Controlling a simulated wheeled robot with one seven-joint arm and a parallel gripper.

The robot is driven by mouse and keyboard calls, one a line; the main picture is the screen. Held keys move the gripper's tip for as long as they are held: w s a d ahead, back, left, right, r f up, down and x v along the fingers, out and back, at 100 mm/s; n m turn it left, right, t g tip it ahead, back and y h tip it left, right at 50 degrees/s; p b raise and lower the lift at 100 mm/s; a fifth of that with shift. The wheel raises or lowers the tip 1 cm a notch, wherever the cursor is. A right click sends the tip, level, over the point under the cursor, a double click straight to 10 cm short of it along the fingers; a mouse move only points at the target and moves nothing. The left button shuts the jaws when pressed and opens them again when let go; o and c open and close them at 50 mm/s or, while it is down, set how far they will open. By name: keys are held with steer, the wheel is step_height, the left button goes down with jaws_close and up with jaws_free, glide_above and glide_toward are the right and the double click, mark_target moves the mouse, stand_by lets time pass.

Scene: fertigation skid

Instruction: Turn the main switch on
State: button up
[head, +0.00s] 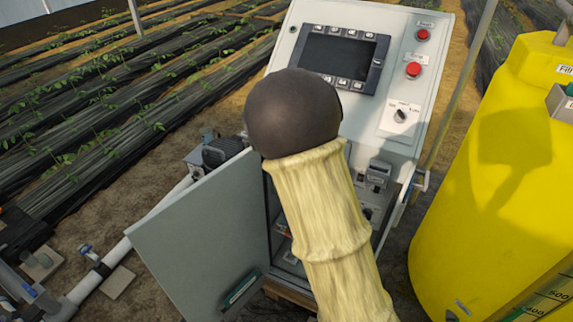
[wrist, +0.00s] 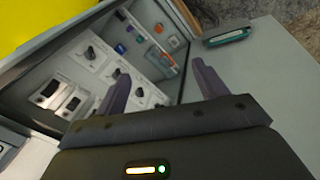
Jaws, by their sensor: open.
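The grey control cabinet (head: 300,40) stands in the head view with its lower door (head: 205,225) swung open to the left. In the wrist view, the inner panel (wrist: 118,62) carries several black rotary knobs, such as one knob (wrist: 88,53), and two dark rocker-like switches (wrist: 50,90). The labels are too small to read, so I cannot tell which is the main switch. My gripper (wrist: 160,88) is open and empty, with its fingers pointing toward the inner panel, apparently apart from it. In the head view my arm hides the gripper and much of the compartment.
The upper panel has a screen (head: 338,55), red buttons (head: 413,70) and a rotary selector (head: 400,115). A yellow tank (head: 490,180) stands close on the right. Pipes (head: 90,285) run on the left. A green-labelled item (wrist: 226,38) sits on the door's inner face.

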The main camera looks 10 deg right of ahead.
steer(key=w+d+f+n+t+h+b, duration=0.1)
steer(key=w+f+n+t+h, duration=0.1)
steer(key=w+n, duration=0.2)
steer(key=w+d+f+n+t+h, duration=0.1)
steer(key=w+f+n+t+h, duration=0.1)
steer(key=w+n, duration=0.15)
steer(key=w+a+r+n+t+y, duration=0.1)
steer(key=w+a+r+n+t, duration=0.6)
steer(key=w+a+n, duration=0.1)
steer(key=shift+w+a+r+n+b, duration=0.15)
steer(key=shift+w+a+n+b, duration=0.25)
steer(key=shift+a+n, duration=0.5)
steer(key=shift+w+d, duration=0.1)
steer(key=shift+d, duration=0.05)
steer(key=p+x, duration=0.3)
steer(key=x, duration=1.4)
steer(key=shift+f, duration=0.2)
steer(key=shift+w, duration=0.1)
steer(key=shift+c, duration=0.2)
steer(key=c, duration=0.9)
